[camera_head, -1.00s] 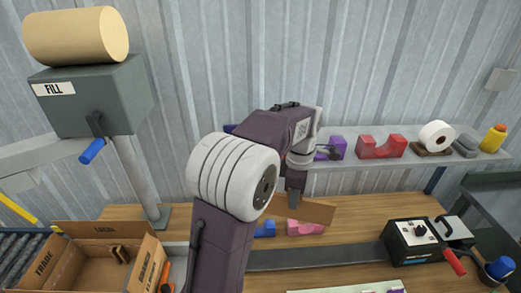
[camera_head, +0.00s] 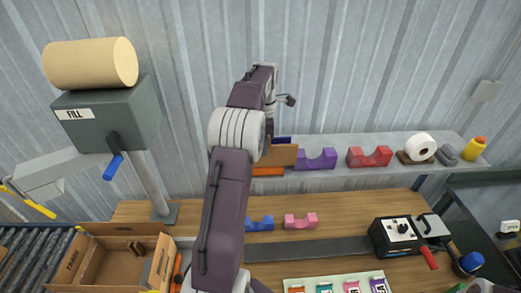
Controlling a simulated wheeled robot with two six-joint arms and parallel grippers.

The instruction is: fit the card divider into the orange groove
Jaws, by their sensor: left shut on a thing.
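The card divider (camera_head: 283,156) is a flat brown card at the left part of the wall shelf. My left gripper (camera_head: 268,131) is shut on it, with the fingers mostly hidden behind my arm. An orange piece (camera_head: 268,172) shows as a low strip just below the card. The card covers the rest of it, so I cannot tell whether the card is in its groove or in front of it. My right gripper is not in view.
A purple cradle (camera_head: 316,160) and red cradle (camera_head: 369,157) stand right of the card on the shelf (camera_head: 345,174). A dark blue piece (camera_head: 282,140) shows above the card. Blue (camera_head: 260,224) and pink (camera_head: 301,221) cradles sit on the bench. An open box (camera_head: 95,262) stands left.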

